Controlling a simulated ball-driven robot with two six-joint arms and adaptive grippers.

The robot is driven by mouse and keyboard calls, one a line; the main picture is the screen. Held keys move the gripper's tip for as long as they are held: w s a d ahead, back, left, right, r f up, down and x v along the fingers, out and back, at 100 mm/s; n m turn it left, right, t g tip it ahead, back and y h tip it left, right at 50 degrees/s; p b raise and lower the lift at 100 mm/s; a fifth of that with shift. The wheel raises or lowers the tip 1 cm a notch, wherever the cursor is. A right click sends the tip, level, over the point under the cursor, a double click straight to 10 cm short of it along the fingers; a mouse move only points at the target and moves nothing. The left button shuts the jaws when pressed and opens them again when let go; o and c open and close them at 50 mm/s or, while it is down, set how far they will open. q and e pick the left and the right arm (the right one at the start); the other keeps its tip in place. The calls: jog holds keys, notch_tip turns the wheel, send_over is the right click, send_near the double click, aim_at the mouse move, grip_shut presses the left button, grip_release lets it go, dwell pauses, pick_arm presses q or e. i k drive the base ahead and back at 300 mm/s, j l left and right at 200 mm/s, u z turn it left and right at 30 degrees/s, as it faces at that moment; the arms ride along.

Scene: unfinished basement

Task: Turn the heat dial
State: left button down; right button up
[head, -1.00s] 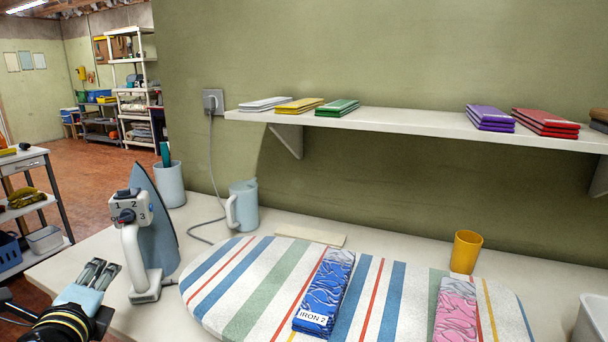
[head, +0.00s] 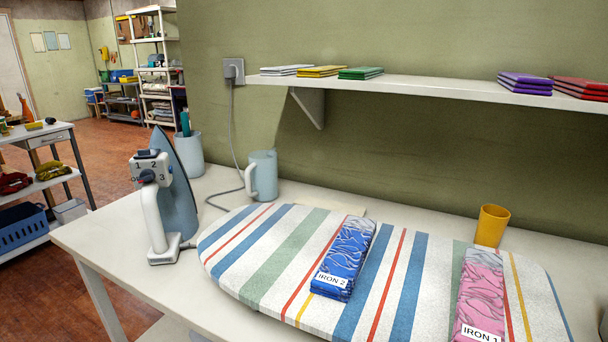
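The iron (head: 176,190) stands upright on its heel at the left end of the white table, with its grey-blue soleplate facing right. Its heat dial (head: 148,176) is a dark knob on the white control face, with the numbers 1, 2 and 3 around it. I cannot tell for certain which mark the dial points at. The blue cloth labelled IRON 2 (head: 345,258) and the pink cloth labelled IRON 1 (head: 482,290) lie folded on the striped ironing board (head: 262,262). Neither of my grippers is in view.
A pale blue pitcher (head: 262,176) and a blue cup (head: 189,154) stand behind the iron. Its cord runs to the wall socket (head: 233,71). A yellow cup (head: 491,226) stands behind the board. A shelf (head: 420,88) with folded cloths overhangs the back.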

aim_at(146, 176)
jog(key=z, duration=0.6)
jog(key=j+z, duration=0.5)
jog(key=k+j+z, duration=0.1)
jog(key=j+z, duration=0.35)
jog(key=j, duration=0.25)
